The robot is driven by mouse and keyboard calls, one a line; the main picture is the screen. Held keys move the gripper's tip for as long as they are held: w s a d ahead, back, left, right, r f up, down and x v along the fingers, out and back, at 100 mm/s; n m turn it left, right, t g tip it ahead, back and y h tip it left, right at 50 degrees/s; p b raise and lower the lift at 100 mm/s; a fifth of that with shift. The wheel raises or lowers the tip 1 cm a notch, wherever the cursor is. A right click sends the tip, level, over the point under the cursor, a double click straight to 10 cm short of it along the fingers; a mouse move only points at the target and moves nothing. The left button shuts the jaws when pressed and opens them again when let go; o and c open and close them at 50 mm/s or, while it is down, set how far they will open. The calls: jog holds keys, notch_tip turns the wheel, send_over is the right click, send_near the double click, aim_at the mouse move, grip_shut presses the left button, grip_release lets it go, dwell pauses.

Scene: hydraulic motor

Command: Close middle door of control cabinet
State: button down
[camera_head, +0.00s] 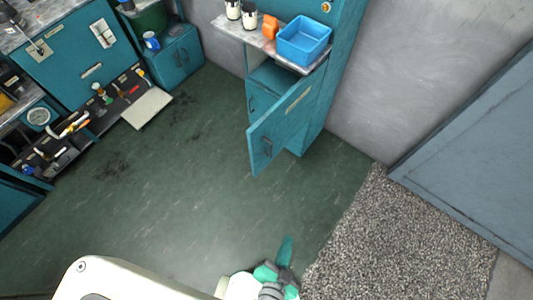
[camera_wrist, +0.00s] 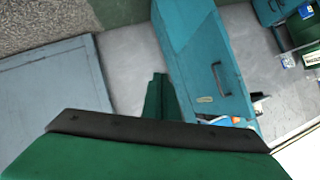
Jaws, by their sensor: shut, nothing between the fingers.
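The teal control cabinet (camera_head: 313,85) stands against the grey wall at the top centre of the head view. Its door (camera_head: 283,125) with a dark handle hangs open, swung out over the floor. My gripper (camera_head: 286,248) is at the bottom of the head view, shut and empty, well apart from the door. In the wrist view the green gripper (camera_wrist: 157,95) is in front, and a teal panel with a dark handle (camera_wrist: 205,65) stands beyond it. I cannot tell whether that panel is the same door.
A shelf on the cabinet holds a blue bin (camera_head: 303,40), an orange item (camera_head: 270,27) and jars. A workbench with open tool drawers (camera_head: 85,115) is at the left. A speckled mat (camera_head: 400,240) and a grey-blue panel (camera_head: 475,140) are at the right. Green floor (camera_head: 190,190) lies clear between.

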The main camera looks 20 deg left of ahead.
jog(key=w+f+m+g+y, duration=0.25)
jog(key=f+m, duration=0.45)
jog(key=f, duration=0.5)
jog(key=m+g+y, duration=0.2)
jog(key=m+y, duration=0.7)
jog(key=y, duration=0.6)
send_near(258, 153)
jog(key=shift+g, duration=0.25)
jog(key=x, duration=0.5)
jog(key=shift+w+a+r, duration=0.15)
jog(key=shift+w+a, duration=0.05)
jog(key=shift+a, duration=0.05)
jog(key=shift+w+a, duration=0.15)
jog(key=shift+a, duration=0.2)
jog(key=shift+h, duration=0.25)
